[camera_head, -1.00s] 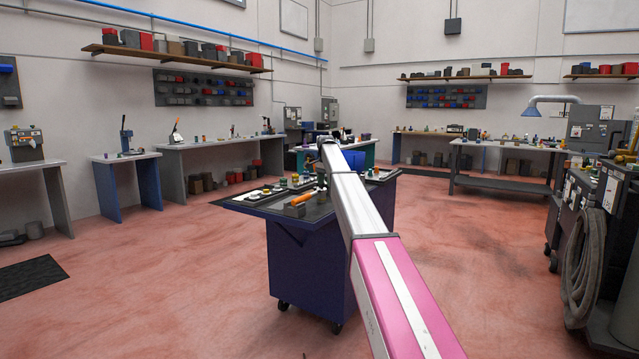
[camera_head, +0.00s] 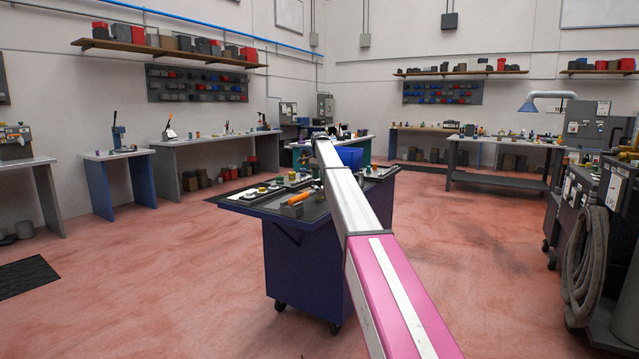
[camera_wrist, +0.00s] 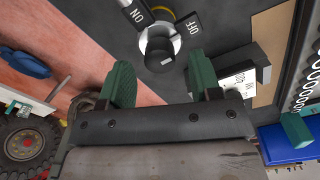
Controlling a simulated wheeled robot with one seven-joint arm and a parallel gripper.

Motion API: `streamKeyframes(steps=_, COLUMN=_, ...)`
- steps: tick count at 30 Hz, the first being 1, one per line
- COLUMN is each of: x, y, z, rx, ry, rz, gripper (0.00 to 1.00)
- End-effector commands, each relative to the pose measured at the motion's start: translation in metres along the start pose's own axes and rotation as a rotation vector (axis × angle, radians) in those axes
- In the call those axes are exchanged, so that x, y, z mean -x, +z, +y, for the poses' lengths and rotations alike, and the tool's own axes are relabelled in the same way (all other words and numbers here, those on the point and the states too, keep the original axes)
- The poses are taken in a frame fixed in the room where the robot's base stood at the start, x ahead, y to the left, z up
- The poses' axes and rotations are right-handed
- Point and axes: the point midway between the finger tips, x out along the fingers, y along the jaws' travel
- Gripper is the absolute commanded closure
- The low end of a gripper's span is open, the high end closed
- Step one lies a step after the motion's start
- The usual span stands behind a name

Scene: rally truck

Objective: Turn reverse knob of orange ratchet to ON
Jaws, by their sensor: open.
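In the wrist view a dark round knob (camera_wrist: 158,52) with a silvery collar stands on a dark panel, between an ON label (camera_wrist: 137,15) and an OFF label (camera_wrist: 193,22). My gripper (camera_wrist: 160,66) is open, with its two green fingers apart on either side of the knob. A visible gap remains between each finger and the knob. In the head view a small orange tool (camera_head: 300,198), likely the orange ratchet, lies on the blue cart (camera_head: 300,250). My arm hides part of the cart top, and my gripper is not clearly visible there.
Several small items crowd the cart top around the orange tool. In the wrist view a white label plate (camera_wrist: 237,82) lies right of the fingers, and a dark wheel (camera_wrist: 28,145) shows at lower left. Open red floor (camera_head: 150,290) surrounds the cart.

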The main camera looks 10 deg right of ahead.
Motion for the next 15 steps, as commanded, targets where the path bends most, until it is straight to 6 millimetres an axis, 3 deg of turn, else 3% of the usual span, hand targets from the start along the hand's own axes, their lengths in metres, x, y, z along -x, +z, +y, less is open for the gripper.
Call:
streamKeyframes(steps=6, x=-0.022, y=0.000, z=0.000, rx=0.000, ry=-0.001, rz=0.000, gripper=0.42)
streamKeyframes(steps=14, x=-0.024, y=0.000, z=0.000, rx=0.000, ry=-0.001, rz=0.001, gripper=0.42)
streamKeyframes(steps=15, x=-0.024, y=0.000, z=0.000, rx=0.000, ry=-0.001, rz=0.001, gripper=0.52)
